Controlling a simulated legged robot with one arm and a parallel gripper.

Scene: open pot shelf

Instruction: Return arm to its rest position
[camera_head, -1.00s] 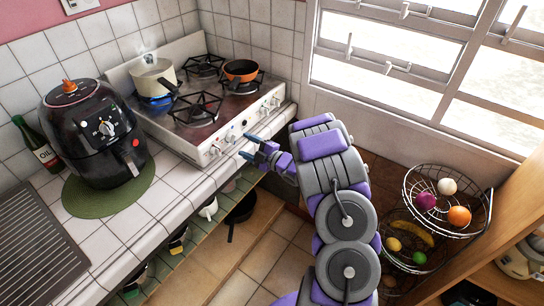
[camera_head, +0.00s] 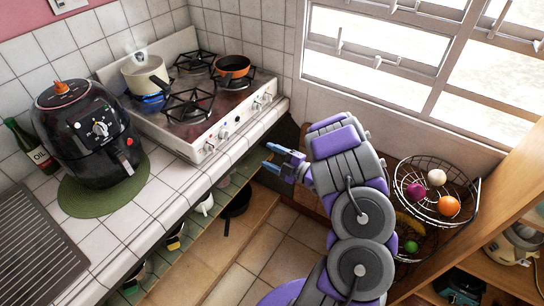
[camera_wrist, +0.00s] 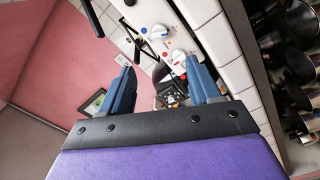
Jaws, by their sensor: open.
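My gripper (camera_head: 276,156) is open and empty in the head view, in front of the counter edge and to the right of the open shelf below it. My arm is folded and reaches up from the bottom right. In the wrist view my gripper (camera_wrist: 161,92) shows its two blue fingers apart with nothing between them. The stove's control knobs show beyond the fingers. A cream pot (camera_head: 146,74) sits on a burner with a blue flame under it, with steam above. An orange pan (camera_head: 233,67) sits on the back right burner.
The white stove (camera_head: 200,150) and tiled counter lie to the left. A black air fryer (camera_head: 86,135) stands on a green mat (camera_head: 104,200) beside an oil bottle (camera_head: 33,148). A dark pan (camera_head: 236,202) lies on the shelf under the counter.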

